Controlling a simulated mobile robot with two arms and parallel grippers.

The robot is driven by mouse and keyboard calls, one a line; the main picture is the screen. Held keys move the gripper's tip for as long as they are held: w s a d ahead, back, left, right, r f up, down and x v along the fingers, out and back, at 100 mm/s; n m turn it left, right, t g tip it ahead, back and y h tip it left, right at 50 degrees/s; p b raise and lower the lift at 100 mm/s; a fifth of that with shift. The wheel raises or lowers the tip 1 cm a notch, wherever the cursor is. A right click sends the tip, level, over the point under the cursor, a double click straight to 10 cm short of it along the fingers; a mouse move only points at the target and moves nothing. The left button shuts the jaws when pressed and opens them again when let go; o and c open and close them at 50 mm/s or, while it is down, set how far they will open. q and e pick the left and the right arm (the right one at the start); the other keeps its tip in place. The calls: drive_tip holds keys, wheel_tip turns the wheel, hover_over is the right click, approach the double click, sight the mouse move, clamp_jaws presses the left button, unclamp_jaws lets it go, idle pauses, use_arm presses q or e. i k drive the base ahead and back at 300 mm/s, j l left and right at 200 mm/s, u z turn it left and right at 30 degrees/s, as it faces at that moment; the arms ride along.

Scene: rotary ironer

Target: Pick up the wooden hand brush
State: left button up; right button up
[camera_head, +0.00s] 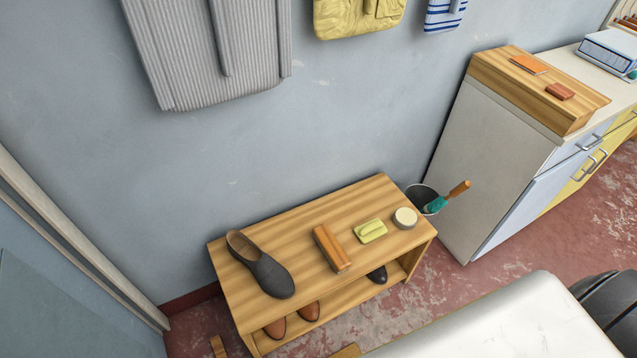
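What looks like the wooden hand brush (331,248) lies on top of a low wooden bench (300,225). It is an oblong brown wooden block set slantwise, between a dark grey shoe (262,265) on its left and a yellow-green item (370,231) on its right. Its bristles cannot be made out. It is apart from both neighbours and nothing covers it. Neither of my grippers is in view.
A round tin (405,217) sits at the bench's right end. Shoes (306,311) stand on the shelf below. A bucket (419,195) with a teal, wooden-handled tool (445,198) stands behind. A pale worktop (510,325) fills the lower right. A cabinet (505,150) stands right.

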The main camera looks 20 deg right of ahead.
sight(340, 261)
drive_tip(key=z, duration=0.75)
